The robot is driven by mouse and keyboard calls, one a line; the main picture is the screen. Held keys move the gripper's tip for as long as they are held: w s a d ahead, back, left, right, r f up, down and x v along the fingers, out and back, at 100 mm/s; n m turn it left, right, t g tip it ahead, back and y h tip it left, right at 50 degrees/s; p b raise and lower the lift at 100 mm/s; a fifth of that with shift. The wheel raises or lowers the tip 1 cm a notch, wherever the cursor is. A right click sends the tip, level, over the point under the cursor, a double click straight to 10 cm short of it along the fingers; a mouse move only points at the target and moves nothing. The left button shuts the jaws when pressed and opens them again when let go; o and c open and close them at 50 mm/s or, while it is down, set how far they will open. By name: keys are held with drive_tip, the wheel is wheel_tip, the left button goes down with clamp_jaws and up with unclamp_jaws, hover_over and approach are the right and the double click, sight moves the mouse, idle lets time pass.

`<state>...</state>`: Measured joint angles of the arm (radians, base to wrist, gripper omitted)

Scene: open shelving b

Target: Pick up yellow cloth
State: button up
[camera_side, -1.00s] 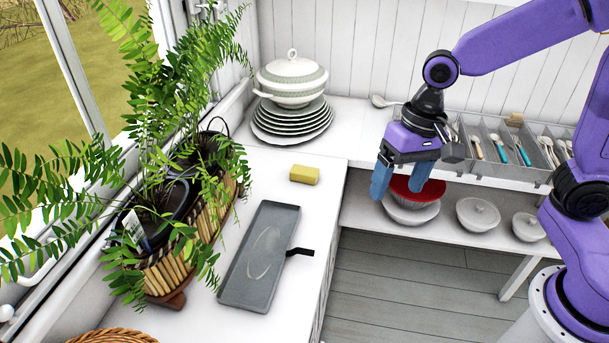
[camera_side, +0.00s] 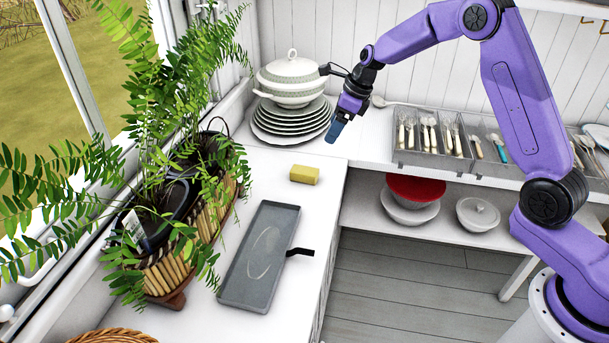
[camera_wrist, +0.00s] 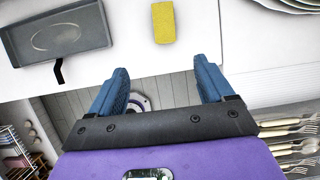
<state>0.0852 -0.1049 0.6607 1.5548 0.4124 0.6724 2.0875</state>
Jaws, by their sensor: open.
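A small yellow block (camera_side: 304,174), which looks like a sponge or folded cloth, lies on the white counter. In the wrist view the yellow block (camera_wrist: 163,22) is at the top centre, beyond my fingers. My gripper (camera_side: 336,131) is in the air to the upper right of it in the side view, near the plate stack. In the wrist view the two blue fingers of my gripper (camera_wrist: 165,87) are spread apart with nothing between them.
A grey tray (camera_side: 262,262) with a black handle lies in front of the block. Stacked plates (camera_side: 291,124) under a lidded tureen (camera_side: 291,78) stand behind it. A potted fern (camera_side: 170,190) lines the window side. Cutlery trays (camera_side: 432,153) and a red bowl (camera_side: 416,187) are to the right.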

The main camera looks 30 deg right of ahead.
hover_over(311, 171)
drive_tip(key=s+d, duration=0.1)
drive_tip(key=s, duration=0.1)
drive_tip(key=shift+m, duration=0.4)
drive_tip(key=f, duration=1.1)
drive_tip(key=shift+w+d+f, duration=0.15)
drive_tip(key=shift+d+f, duration=0.05)
drive_tip(key=shift+x, duration=2.7)
drive_tip(key=shift+d+f, duration=0.1)
drive_tip(key=shift+d, duration=0.05)
drive_tip(key=c, duration=1.1)
